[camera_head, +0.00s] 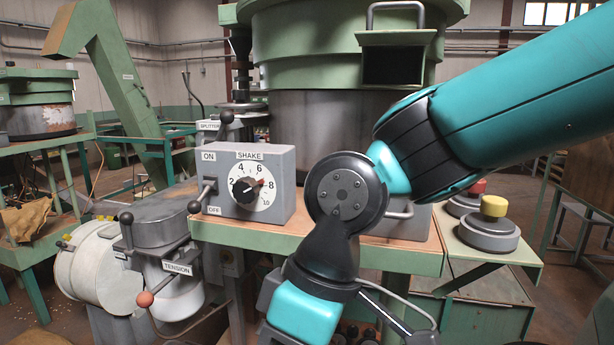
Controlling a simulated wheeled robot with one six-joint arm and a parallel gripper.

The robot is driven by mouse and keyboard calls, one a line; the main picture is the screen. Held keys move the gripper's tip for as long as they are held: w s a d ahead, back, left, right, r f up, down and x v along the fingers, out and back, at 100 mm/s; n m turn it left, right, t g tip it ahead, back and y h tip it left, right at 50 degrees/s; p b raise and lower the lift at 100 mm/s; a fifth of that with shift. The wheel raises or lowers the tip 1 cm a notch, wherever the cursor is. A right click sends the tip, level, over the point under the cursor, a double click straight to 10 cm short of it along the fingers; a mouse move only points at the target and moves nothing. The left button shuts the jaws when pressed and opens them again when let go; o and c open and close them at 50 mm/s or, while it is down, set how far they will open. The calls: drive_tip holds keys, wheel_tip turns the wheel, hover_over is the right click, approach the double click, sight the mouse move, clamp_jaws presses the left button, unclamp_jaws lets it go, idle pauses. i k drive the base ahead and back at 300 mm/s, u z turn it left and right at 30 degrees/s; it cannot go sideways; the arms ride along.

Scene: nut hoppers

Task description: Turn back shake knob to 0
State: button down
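The shake knob (244,191) is a black knob on a white round dial, on the front of a grey box (280,187) labelled SHAKE. The 0 mark is too small to make out. My teal and black arm comes in from the upper right and bends down in front of the bench, to the right of the box. My gripper is not clearly in view. No part of my arm visibly touches the knob.
An ON/OFF lever (196,206) with a black ball sticks out left of the dial. A TENSION lever with an orange ball (145,299) is lower left. The box stands on a wooden bench top (290,243). A yellow button (494,206) sits at right. A green hopper (320,50) rises behind.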

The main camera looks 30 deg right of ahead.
sight(246, 190)
drive_tip(key=z, duration=0.85)
drive_tip(key=k, duration=1)
drive_tip(key=u, duration=1.55)
drive_tip(key=i, duration=0.5)
drive_tip(key=z, duration=0.1)
